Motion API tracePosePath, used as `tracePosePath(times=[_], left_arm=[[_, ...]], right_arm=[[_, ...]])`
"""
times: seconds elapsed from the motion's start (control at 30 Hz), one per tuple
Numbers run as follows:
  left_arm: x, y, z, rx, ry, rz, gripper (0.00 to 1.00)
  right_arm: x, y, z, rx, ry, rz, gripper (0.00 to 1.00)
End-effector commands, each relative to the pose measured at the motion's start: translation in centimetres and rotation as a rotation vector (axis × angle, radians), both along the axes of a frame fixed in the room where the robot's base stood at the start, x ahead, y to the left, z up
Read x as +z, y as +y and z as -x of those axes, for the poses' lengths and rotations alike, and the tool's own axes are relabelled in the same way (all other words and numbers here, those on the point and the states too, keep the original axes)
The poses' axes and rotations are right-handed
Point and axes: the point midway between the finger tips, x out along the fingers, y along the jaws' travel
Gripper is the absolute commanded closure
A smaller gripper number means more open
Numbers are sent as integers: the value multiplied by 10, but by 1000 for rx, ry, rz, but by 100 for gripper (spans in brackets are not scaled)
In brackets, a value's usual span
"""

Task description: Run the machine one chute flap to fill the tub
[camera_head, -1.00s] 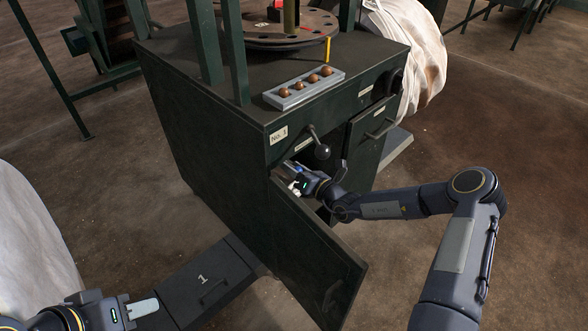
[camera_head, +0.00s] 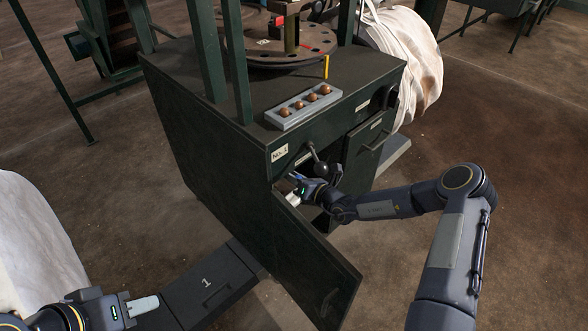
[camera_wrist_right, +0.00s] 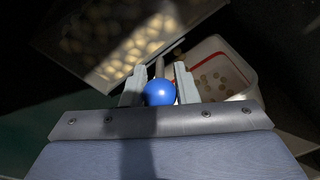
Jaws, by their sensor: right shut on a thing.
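My right gripper (camera_wrist_right: 159,85) is shut on a lever with a blue ball knob (camera_wrist_right: 159,92), inside the machine's open front compartment. In the head view, this gripper (camera_head: 297,190) is at the opening, behind the swung-open door (camera_head: 315,265). A white tub (camera_wrist_right: 238,62) with a red line inside shows right of the jaws; several small brown round pieces lie on its bottom. Left of the jaws, many pale round pieces fill a lit chute or bin (camera_wrist_right: 110,45); the flap itself is not clear. My left gripper (camera_head: 142,306) is low at the left, away from the machine; its jaw gap is unclear.
The green machine (camera_head: 210,130) carries a turntable (camera_head: 270,45) and a grey tray (camera_head: 287,121) of several brown balls. A black-knobbed lever (camera_head: 320,170) sits above the opening. White bags stand at left (camera_head: 35,235) and behind right (camera_head: 405,50).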

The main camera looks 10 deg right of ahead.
Motion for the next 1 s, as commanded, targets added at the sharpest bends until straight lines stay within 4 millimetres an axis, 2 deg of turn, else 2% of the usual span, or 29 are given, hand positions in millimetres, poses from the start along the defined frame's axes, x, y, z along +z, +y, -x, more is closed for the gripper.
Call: tracePosePath(times=[0.03, 0.13, 0.53, 0.57, 0.7, 1.0], left_arm=[[17, 0, 0, 0, 0, 0, 64], [24, 0, 0, 0, 0, 0, 64], [24, 0, 0, 0, 1, 0, 64], [24, 0, 0, 0, 1, 0, 64], [24, 0, 0, 0, 1, 0, 64], [26, 0, 0, 0, 1, 0, 64]], right_arm=[[10, 1, 0, 1, 16, 11, 100], [8, 1, 0, 1, 43, 28, 100], [4, 0, -1, 0, 55, 37, 100], [4, 0, -1, 0, 55, 37, 69], [4, 0, -1, 0, 55, 37, 52], [5, -1, 1, -1, 56, 37, 52]])
